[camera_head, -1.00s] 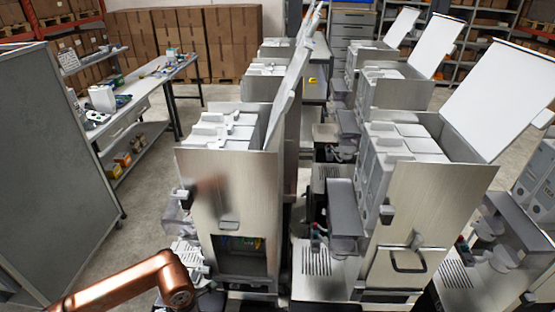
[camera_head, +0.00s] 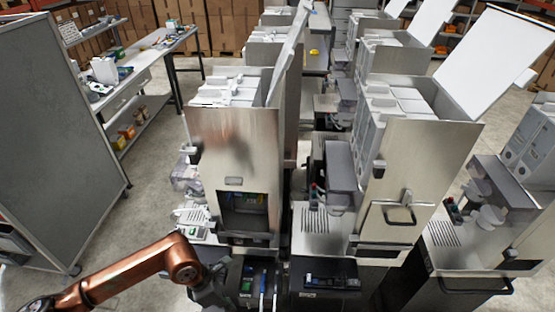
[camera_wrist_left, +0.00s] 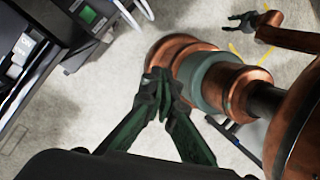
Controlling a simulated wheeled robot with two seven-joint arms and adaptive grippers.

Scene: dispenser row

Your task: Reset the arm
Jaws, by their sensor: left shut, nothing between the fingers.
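My left arm (camera_head: 130,272) comes in from the lower left in the head view, bent at a copper joint in front of the nearest dispenser. Its gripper is out of that view. In the left wrist view my left gripper (camera_wrist_left: 160,88) is shut and empty, its dark fingertips together. It shows in front of copper and grey parts of my own body. A second copper arm of mine ends in a dark gripper (camera_wrist_left: 245,18) at the top right of that view.
Metal dispensers (camera_head: 235,160) with raised lids stand in rows. Below the nearest one are dark units (camera_head: 255,280), close to my left arm. A grey panel (camera_head: 60,140) stands at the left, with a workbench (camera_head: 150,75) behind it. Floor between panel and dispensers is clear.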

